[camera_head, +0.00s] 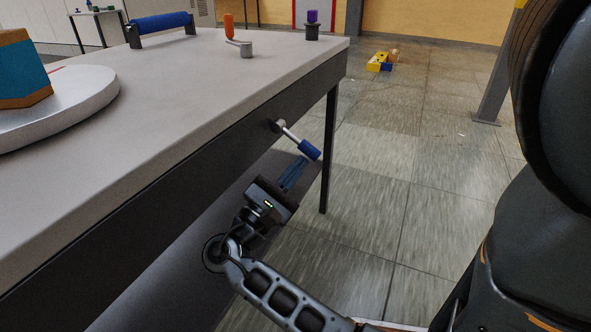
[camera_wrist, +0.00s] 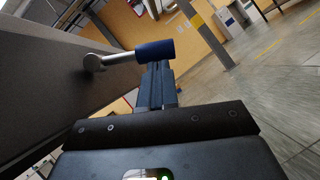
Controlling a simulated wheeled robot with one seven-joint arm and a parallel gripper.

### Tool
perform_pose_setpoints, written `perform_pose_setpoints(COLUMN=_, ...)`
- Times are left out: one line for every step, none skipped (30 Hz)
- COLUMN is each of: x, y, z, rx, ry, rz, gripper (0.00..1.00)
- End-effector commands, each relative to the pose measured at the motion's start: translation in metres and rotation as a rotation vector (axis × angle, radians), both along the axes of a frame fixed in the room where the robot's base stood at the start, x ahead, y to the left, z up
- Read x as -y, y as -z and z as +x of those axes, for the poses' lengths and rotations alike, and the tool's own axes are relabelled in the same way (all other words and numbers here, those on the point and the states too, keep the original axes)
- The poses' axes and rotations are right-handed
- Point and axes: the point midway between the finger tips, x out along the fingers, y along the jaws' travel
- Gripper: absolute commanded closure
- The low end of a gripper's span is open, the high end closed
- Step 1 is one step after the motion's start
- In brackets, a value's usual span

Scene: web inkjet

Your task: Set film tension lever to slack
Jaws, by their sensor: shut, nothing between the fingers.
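A lever with a metal shaft and a blue grip (camera_head: 309,149) sticks out from a round pivot on the dark side of the table. The shaft slopes down to the right in the head view. The lever also shows in the wrist view, with its blue grip (camera_wrist: 155,51) at upper middle. No label is readable, so I cannot tell which position it is set to. My gripper (camera_head: 300,163) is shut and empty, with its fingertips at the underside of the blue grip. In the wrist view the fingertips (camera_wrist: 158,67) meet or nearly meet the grip; contact is unclear.
The table top (camera_head: 190,85) carries an orange-handled crank (camera_head: 229,27), a purple knob (camera_head: 312,16), a blue roller (camera_head: 160,23) and a round plate (camera_head: 75,103) with a blue-brown block (camera_head: 22,70). A table leg (camera_head: 329,150) stands behind the lever. Floor at right is mostly clear.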

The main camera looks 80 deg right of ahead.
Motion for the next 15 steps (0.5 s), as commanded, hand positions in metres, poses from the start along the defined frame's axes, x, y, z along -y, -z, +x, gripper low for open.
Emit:
perform_pose_setpoints(x=-0.0001, y=0.0000, z=0.0000, rx=0.000, ry=0.000, rz=0.000, gripper=1.00)
perform_pose_setpoints(x=0.0000, y=0.0001, z=0.0001, rx=0.000, ry=0.000, rz=0.000, gripper=1.00)
perform_pose_setpoints(x=0.0000, y=0.0001, z=0.0001, rx=0.000, ry=0.000, rz=0.000, gripper=1.00)
perform_pose_setpoints(x=-0.0001, y=0.0002, z=0.0001, rx=0.000, ry=0.000, rz=0.000, gripper=1.00)
perform_pose_setpoints(x=-0.0001, y=0.0000, z=0.0001, rx=0.000, ry=0.000, rz=0.000, gripper=1.00)
perform_pose_setpoints(x=-0.0001, y=-0.0003, z=0.0001, rx=-0.001, ry=0.000, rz=0.000, gripper=1.00)
perform_pose_setpoints(x=-0.0002, y=-0.0006, z=0.0000, rx=-0.002, ry=0.000, rz=0.001, gripper=1.00)
perform_pose_setpoints(x=-0.0002, y=-0.0011, z=-0.0001, rx=-0.005, ry=-0.001, rz=0.001, gripper=1.00)
perform_pose_setpoints(x=-0.0003, y=-0.0019, z=-0.0005, rx=-0.009, ry=0.000, rz=0.002, gripper=1.00)
perform_pose_setpoints(x=-0.0003, y=-0.0026, z=-0.0008, rx=-0.013, ry=0.000, rz=0.003, gripper=1.00)
perform_pose_setpoints(x=-0.0005, y=-0.0034, z=-0.0011, rx=-0.018, ry=-0.001, rz=0.004, gripper=1.00)
perform_pose_setpoints(x=-0.0006, y=-0.0048, z=-0.0018, rx=-0.027, ry=0.000, rz=0.006, gripper=1.00)
perform_pose_setpoints(x=-0.0007, y=-0.0055, z=-0.0022, rx=-0.034, ry=-0.001, rz=0.008, gripper=1.00)
perform_pose_setpoints(x=-0.0008, y=-0.0055, z=-0.0027, rx=-0.041, ry=0.000, rz=0.010, gripper=1.00)
perform_pose_setpoints(x=-0.0009, y=-0.0048, z=-0.0030, rx=-0.048, ry=-0.001, rz=0.011, gripper=1.00)
